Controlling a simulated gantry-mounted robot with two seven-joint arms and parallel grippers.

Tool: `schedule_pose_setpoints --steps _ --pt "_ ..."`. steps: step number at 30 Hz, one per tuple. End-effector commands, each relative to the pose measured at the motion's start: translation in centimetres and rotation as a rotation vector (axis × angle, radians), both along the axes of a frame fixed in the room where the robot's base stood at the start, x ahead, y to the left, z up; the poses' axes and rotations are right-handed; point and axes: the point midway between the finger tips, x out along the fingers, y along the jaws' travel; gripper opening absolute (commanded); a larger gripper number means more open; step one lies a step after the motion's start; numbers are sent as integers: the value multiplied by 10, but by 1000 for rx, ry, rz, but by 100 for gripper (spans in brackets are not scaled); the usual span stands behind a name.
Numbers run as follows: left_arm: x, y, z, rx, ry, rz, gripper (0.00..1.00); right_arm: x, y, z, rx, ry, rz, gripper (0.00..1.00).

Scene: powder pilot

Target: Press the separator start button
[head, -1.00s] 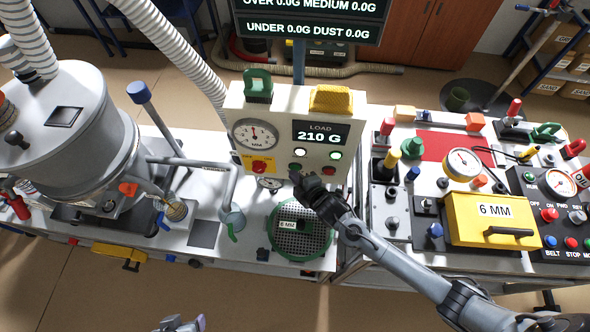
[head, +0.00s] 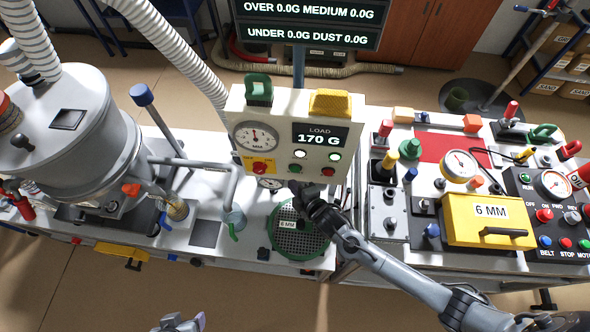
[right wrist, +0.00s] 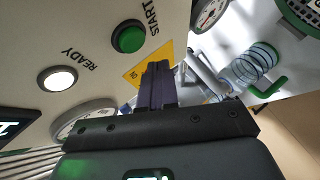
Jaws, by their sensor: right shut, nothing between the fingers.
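The separator panel (head: 232,108) is a white upright box whose LOAD display (head: 318,135) reads 170 G. The green START button (head: 295,168) is on its lower front, and also shows in the right wrist view (right wrist: 128,37), uncovered. My right gripper (head: 295,186) is just below that button, shut and empty. In the right wrist view its dark closed fingers (right wrist: 158,82) lie beside the button, apart from it in the picture. The READY lamp (right wrist: 57,79) is lit white. Part of my left gripper (head: 180,322) shows at the bottom edge; its finger state is unclear.
A red knob on yellow (head: 260,167) and a red button (head: 328,172) are near the green button. A round green-rimmed sieve (head: 274,245) stands below my right gripper. A yellow 6 MM box (head: 460,232) is on the right bench. A separator vessel (head: 60,130) stands left.

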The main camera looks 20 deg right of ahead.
Motion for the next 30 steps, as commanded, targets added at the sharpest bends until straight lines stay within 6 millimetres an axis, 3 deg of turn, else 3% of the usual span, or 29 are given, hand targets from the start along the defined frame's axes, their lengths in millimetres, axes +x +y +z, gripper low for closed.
schedule_pose_setpoints --steps 13,30 --pt "0 -1 26 -4 0 3 59 -36 21 2 0 0 0 0" --pt "0 2 27 8 0 -6 59 -40 24 1 -1 -1 0 0"
